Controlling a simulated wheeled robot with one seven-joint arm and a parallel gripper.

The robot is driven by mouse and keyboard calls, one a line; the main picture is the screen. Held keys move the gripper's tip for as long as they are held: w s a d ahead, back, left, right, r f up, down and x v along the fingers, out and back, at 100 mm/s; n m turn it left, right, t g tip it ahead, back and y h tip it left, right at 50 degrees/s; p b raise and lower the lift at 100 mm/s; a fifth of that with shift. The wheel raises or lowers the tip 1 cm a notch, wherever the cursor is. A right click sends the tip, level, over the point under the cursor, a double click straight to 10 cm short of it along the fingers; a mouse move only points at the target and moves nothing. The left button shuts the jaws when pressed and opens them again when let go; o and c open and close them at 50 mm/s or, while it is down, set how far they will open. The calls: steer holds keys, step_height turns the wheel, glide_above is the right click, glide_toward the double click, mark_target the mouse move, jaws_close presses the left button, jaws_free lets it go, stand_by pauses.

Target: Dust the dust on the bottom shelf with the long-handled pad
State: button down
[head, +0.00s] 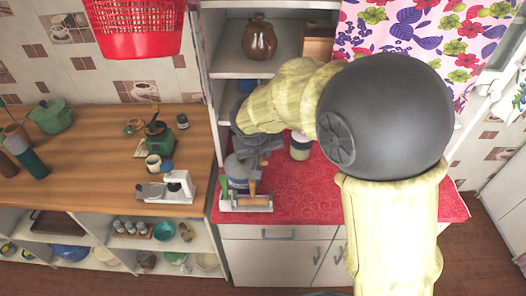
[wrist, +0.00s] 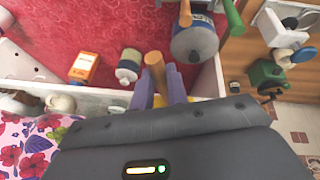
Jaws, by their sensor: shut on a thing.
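My gripper (wrist: 158,88) is shut on an upright-looking wooden handle (wrist: 155,66), which sits between its two purple-grey fingers in the wrist view. The gripper also shows in the head view (head: 262,150), low over the red counter in front of the cupboard, partly hidden by my arm. I cannot make out the pad at the handle's other end; a small yellow patch beside the fingers is too covered to tell. The cupboard's lower shelf (head: 226,95) is mostly behind my arm in the head view. I see no dust in either view.
A jar (head: 300,147) and, in the wrist view, an orange box (wrist: 85,68) stand on the red counter (head: 310,200). A canister (wrist: 195,42) and a rack with handles (head: 246,206) are close to my gripper. A brown pot (head: 259,40) sits on the shelf above.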

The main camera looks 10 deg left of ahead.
steer(key=shift+w, duration=0.15)
steer(key=shift+w+a+f+p, duration=0.45)
steer(key=shift+w+p, duration=0.75)
steer(key=shift+w, duration=1)
steer(key=shift+w+a+f+p, duration=0.3)
steer(key=shift+w+a+p, duration=0.6)
steer(key=shift+w, duration=1.35)
steer(key=shift+w+a+f+p, duration=0.3)
steer(key=shift+w+p, duration=1.15)
steer(key=shift+w, duration=0.75)
steer(key=shift+f+b, duration=0.35)
steer(key=shift+f, duration=0.05)
steer(key=shift+w+d+r, duration=0.1)
steer(key=shift+w+d, duration=0.05)
steer(key=shift+d, duration=0.65)
